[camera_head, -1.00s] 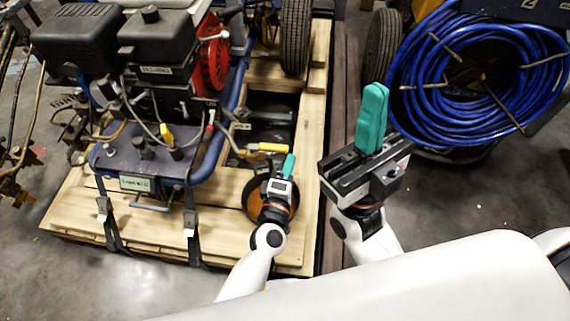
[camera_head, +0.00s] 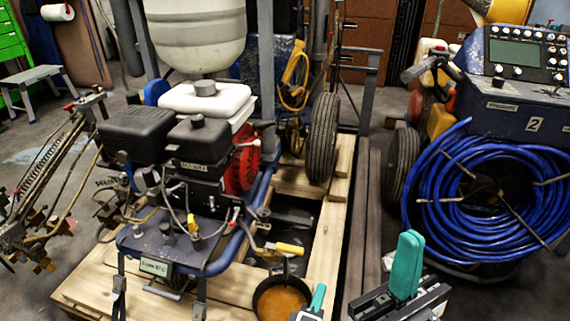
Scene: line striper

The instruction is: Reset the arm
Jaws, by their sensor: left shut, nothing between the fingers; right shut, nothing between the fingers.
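Most of both arms is cut off by the bottom edge.
The line striper (camera_head: 187,152) with its engine stands on a wooden pallet (camera_head: 325,240). A wheel (camera_head: 322,139) rises behind. A blue hose coil (camera_head: 485,205) hangs on a second machine at the right.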

